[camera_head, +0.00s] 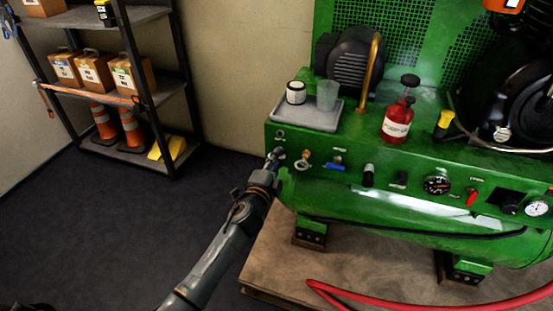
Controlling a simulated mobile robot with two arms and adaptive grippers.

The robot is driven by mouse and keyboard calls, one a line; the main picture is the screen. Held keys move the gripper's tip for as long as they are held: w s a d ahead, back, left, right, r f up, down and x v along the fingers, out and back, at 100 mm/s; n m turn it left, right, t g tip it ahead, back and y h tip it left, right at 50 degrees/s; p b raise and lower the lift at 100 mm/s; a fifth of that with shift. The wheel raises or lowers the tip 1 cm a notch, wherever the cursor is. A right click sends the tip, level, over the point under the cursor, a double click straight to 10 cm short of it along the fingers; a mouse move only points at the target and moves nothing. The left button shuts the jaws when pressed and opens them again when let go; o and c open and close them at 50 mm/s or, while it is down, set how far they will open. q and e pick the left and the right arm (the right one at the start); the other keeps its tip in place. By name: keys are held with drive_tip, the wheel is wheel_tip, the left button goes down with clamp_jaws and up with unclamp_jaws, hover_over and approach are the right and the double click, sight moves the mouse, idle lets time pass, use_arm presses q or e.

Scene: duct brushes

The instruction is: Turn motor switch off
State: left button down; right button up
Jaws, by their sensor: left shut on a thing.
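A green machine (345,160) with a row of controls on its front panel stands at the right. My left gripper (275,158) reaches up from below to the left end of that panel. It is shut on a small control there, which the fingers mostly hide. I cannot read its label or tell its position. My right gripper is not in view.
A grey tray (318,122) with a jar (296,92) and a cup (327,95) sits on the machine, beside a red bottle (398,115). A red hose (430,303) lies low at right. A shelf rack (130,55) stands left; the floor between is clear.

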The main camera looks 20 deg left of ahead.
use_arm(q)
drive_tip(key=shift+f+m, duration=0.1)
drive_tip(key=shift+m, duration=1)
drive_tip(key=c, duration=1.4)
unclamp_jaws()
drive_tip(key=s, duration=1.2)
drive_tip(key=shift+a, duration=0.2)
